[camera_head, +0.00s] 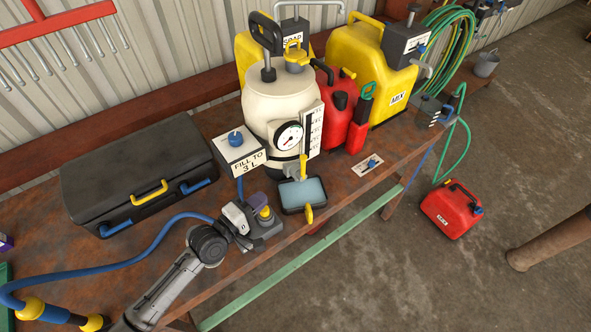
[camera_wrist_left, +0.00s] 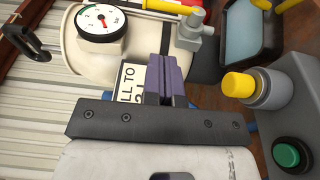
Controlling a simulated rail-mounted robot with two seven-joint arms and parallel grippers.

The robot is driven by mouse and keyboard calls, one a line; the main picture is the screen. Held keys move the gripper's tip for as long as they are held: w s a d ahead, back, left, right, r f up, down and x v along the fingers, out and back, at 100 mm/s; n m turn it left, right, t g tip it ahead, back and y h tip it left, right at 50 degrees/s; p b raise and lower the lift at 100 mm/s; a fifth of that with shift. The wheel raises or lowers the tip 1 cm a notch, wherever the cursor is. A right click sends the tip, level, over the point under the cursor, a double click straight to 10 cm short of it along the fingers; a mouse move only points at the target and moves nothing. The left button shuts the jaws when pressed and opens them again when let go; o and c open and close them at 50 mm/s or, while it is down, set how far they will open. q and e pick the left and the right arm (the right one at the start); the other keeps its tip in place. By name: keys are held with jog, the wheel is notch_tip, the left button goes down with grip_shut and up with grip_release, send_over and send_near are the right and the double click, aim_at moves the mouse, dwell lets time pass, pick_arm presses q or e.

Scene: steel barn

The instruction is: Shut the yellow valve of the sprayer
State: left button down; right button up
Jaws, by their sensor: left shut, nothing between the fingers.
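The cream sprayer tank (camera_head: 275,110) stands on the bench with a round dial on its front. Its yellow valve lever (camera_head: 303,167) stands upright beside the scale at the tank's lower front. My right gripper is not in view.
A black tray (camera_head: 288,208) with blue contents sits below the valve. A grey box with a yellow button (camera_wrist_left: 239,85) and a green button (camera_wrist_left: 286,155) is close to my gripper. The "FILL TO 3 L" box (camera_head: 226,151) and black toolbox (camera_head: 130,170) stand left.

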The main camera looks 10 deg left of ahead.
aim_at(302, 168)
pick_arm(q)
jog(key=x, duration=1.4)
jog(key=shift+b, duration=0.3)
